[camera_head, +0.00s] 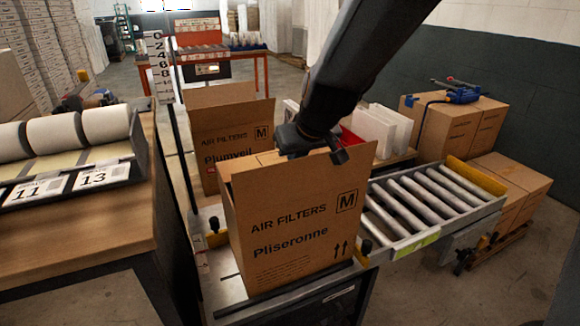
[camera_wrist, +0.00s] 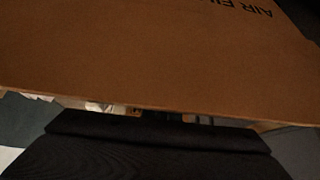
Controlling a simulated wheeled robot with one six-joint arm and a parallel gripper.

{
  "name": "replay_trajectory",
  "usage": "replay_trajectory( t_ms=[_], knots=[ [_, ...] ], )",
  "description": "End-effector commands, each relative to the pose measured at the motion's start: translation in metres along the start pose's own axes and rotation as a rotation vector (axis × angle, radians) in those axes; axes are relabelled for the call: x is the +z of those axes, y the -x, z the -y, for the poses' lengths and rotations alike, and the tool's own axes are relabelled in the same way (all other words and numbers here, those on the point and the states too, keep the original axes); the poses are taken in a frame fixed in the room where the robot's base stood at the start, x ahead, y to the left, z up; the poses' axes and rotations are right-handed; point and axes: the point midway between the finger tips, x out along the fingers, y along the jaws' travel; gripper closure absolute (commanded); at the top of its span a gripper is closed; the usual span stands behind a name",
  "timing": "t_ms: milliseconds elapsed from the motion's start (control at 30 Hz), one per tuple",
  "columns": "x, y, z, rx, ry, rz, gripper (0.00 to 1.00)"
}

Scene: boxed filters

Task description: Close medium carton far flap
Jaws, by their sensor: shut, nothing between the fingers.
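The medium carton (camera_head: 292,238) stands upright on the packing stand in the head view. It is brown, marked AIR FILTERS, Pliseronne and M. Its near face rises high and hides most of its top and inside, so I cannot clearly see its far flap. My gripper (camera_head: 340,154) is shut and empty, at the top of this carton, just behind the near face's upper edge. In the wrist view, a brown cardboard panel (camera_wrist: 150,60) with upside-down lettering fills most of the picture, close to my dark gripper body. I cannot tell whether they touch.
A second carton (camera_head: 230,130), marked Plumveil, stands behind with a raised panel. A roller conveyor (camera_head: 432,205) lies to the right, near stacked boxes (camera_head: 455,130). A wooden bench (camera_head: 80,235) with white rolls (camera_head: 55,133) stands at left.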

Motion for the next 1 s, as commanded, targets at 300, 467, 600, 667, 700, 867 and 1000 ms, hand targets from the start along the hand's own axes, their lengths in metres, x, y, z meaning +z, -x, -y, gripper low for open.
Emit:
replay_trajectory(
  t_ms=[300,467,600,667,700,867,1000],
  knots=[
    [0.0041,-0.0096,-0.0053,0.003,-0.005,0.002,1.0],
    [0.0054,-0.0109,-0.006,0.003,-0.005,0.004,1.0],
    [0.0063,-0.0112,-0.006,0.003,-0.006,0.006,1.0],
    [0.0066,-0.0112,-0.006,0.002,-0.006,0.006,1.0],
    [0.0068,-0.0113,-0.0059,0.002,-0.006,0.007,1.0],
    [0.0076,-0.0116,-0.0058,0.002,-0.006,0.009,1.0],
    [0.0071,-0.0126,-0.0058,0.002,-0.006,0.01,1.0]
  ],
)
